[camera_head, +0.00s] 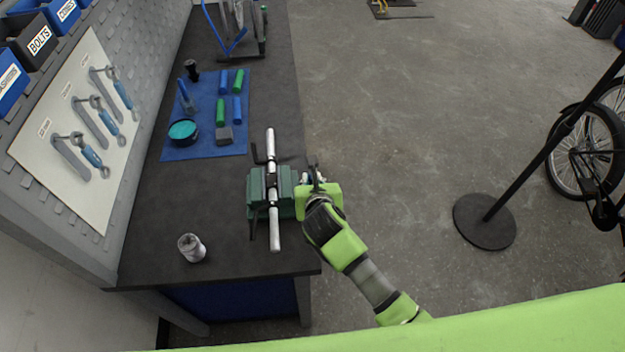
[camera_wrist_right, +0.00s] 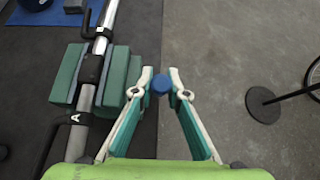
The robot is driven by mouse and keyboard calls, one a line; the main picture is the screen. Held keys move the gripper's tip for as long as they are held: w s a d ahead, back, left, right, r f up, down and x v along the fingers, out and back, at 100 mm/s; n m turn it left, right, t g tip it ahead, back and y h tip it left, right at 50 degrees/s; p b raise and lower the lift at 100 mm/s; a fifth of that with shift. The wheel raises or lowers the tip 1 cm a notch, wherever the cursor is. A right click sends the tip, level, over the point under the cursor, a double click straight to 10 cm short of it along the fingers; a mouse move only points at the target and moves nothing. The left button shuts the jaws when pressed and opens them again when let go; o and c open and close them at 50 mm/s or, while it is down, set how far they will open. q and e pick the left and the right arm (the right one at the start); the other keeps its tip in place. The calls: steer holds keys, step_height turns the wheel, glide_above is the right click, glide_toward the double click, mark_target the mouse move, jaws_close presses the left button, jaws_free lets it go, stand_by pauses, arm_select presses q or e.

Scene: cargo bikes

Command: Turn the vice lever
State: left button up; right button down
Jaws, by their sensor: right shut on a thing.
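The green vice (camera_head: 257,192) is mounted at the right edge of the dark workbench. A silver tube (camera_head: 275,236) with black fittings is clamped across its jaws. My right gripper (camera_head: 313,184) is at the vice's right side, beyond the bench edge. Its fingertips close on a round blue end (camera_wrist_right: 161,82), which looks like the vice lever's tip. The rest of the lever is mostly hidden. My left gripper is not in view.
A blue mat (camera_head: 205,145) with grips and a teal tin (camera_head: 184,131) lies farther back. A metal can (camera_head: 192,247) stands at the front left. A tool board (camera_head: 70,130) lines the wall. Open floor lies right, with a black stand (camera_head: 484,222) and bicycle.

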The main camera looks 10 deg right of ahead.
stand_by(0.4)
steer(key=c, duration=2)
jaws_free()
steer(key=shift+o, duration=0.2)
steer(key=v, duration=1.2)
steer(key=shift+w, duration=0.1)
steer(key=shift+c, duration=0.4)
